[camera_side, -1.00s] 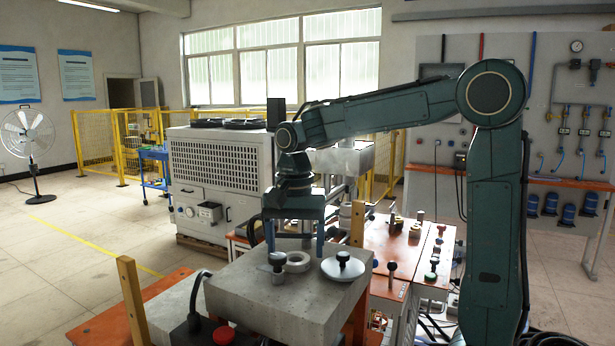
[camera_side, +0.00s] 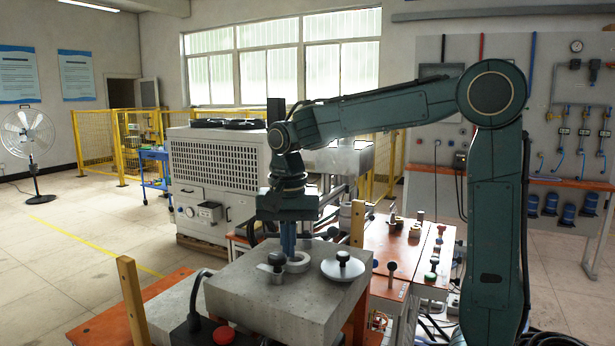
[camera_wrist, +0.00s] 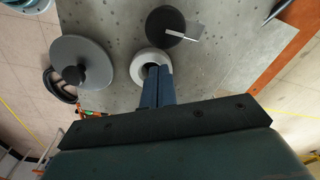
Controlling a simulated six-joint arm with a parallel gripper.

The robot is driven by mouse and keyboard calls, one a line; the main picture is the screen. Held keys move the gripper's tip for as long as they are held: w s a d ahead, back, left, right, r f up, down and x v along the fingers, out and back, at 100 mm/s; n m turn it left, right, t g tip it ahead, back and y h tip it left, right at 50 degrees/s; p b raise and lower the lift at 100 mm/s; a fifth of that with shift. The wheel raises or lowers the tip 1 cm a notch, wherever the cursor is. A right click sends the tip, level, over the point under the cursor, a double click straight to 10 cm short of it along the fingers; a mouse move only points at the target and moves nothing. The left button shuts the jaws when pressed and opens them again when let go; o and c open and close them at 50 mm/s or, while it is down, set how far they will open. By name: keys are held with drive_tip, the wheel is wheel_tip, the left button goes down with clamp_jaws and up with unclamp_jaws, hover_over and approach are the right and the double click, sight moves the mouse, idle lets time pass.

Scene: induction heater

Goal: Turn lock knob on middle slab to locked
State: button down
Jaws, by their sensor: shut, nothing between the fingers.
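The grey speckled slab (camera_side: 245,300) fills the near middle of the side view, and its top also shows in the wrist view (camera_wrist: 225,60). On it stands a black round knob (camera_side: 277,260) with a light flat pointer, seen from above in the wrist view (camera_wrist: 163,24). Beside the knob lies a pale ring (camera_side: 298,264), also in the wrist view (camera_wrist: 140,68). My gripper (camera_side: 289,254) is shut and empty, its fingers together and pointing down. In the wrist view the fingertips (camera_wrist: 158,69) overlap the ring's opening; their height above it is unclear.
A silver disc with a black knob (camera_side: 343,266) sits on the slab right of the ring. A wooden post (camera_side: 132,300) rises at the slab's left. A red button (camera_side: 223,335) is in front. An orange-topped bench (camera_side: 395,240) with several small knobs lies behind right.

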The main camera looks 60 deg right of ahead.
sight(272, 262)
drive_tip(key=shift+w+a+n, duration=0.25)
drive_tip(key=shift+a+n, duration=0.15)
drive_tip(key=shift+a, duration=0.05)
drive_tip(key=a+r+n+h, duration=0.1)
drive_tip(key=a+n, duration=0.1)
drive_tip(key=w+a+r+n+t+h, duration=0.1)
drive_tip(key=a+n, duration=0.1)
drive_tip(key=a, duration=0.1)
drive_tip(key=w+a+n+t+h, duration=0.1)
drive_tip(key=a+n, duration=0.1)
drive_tip(key=shift+w+a+r, duration=0.1)
drive_tip(key=shift+a+r, duration=0.2)
drive_tip(key=shift+r, duration=0.1)
drive_tip(key=s+a+r+n+t+h, duration=0.2)
drive_tip(key=s+a+r+n, duration=0.2)
drive_tip(key=a, duration=0.5)
drive_tip(key=shift+s+n, duration=0.3)
drive_tip(key=shift+s, duration=0.2)
drive_tip(key=shift+d, duration=0.1)
drive_tip(key=x, duration=0.9)
drive_tip(key=shift+w+d+f, duration=0.1)
drive_tip(key=shift+w+d, duration=0.1)
drive_tip(key=shift+d, duration=0.05)
drive_tip(key=d, duration=0.2)
drive_tip(key=shift+d+f, duration=0.1)
drive_tip(key=shift+d, duration=0.9)
